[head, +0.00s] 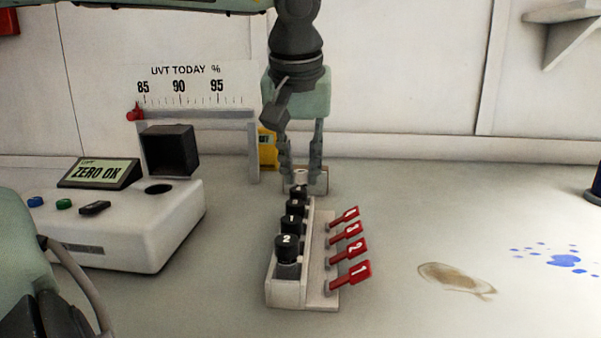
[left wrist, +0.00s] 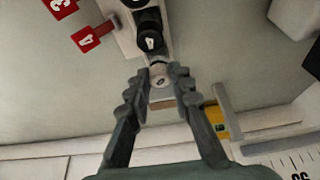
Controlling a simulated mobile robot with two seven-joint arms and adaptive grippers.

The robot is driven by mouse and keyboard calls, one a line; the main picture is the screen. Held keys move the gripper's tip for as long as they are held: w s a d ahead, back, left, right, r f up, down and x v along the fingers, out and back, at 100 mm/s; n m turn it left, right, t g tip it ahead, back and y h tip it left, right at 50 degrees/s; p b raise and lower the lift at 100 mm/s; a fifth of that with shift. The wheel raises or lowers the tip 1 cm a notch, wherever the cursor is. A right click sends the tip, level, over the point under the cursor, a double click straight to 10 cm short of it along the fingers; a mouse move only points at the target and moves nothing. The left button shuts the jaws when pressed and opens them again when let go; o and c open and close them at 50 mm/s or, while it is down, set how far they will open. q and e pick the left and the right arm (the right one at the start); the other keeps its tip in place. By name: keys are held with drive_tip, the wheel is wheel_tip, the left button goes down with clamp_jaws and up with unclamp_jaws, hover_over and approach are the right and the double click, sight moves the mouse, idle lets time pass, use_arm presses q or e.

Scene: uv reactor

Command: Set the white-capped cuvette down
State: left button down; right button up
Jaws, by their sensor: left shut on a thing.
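My left gripper (head: 302,172) points down just behind the far end of the black-capped row. In the left wrist view its fingers (left wrist: 160,76) are closed around the white-capped cuvette (left wrist: 160,82), whose top shows a dark round mark. In the head view the cuvette is mostly hidden by the fingers and the nearest black cap. A small pale block (head: 320,181) is right at the fingertips. I cannot tell whether the cuvette touches it or the rack. My right gripper is not seen.
The pale rack (head: 287,294) holds several numbered black-capped cuvettes (head: 287,248), with red numbered tags (head: 350,275) along its right side. The white meter (head: 140,235) reads ZERO OK and has an open round well (head: 158,189). A yellow item (head: 267,150) stands behind.

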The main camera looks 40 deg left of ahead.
use_arm(q)
drive_tip(key=shift+f, duration=0.6)
drive_tip(key=c, duration=1.3)
unclamp_jaws()
drive_tip(key=shift+c, duration=0.2)
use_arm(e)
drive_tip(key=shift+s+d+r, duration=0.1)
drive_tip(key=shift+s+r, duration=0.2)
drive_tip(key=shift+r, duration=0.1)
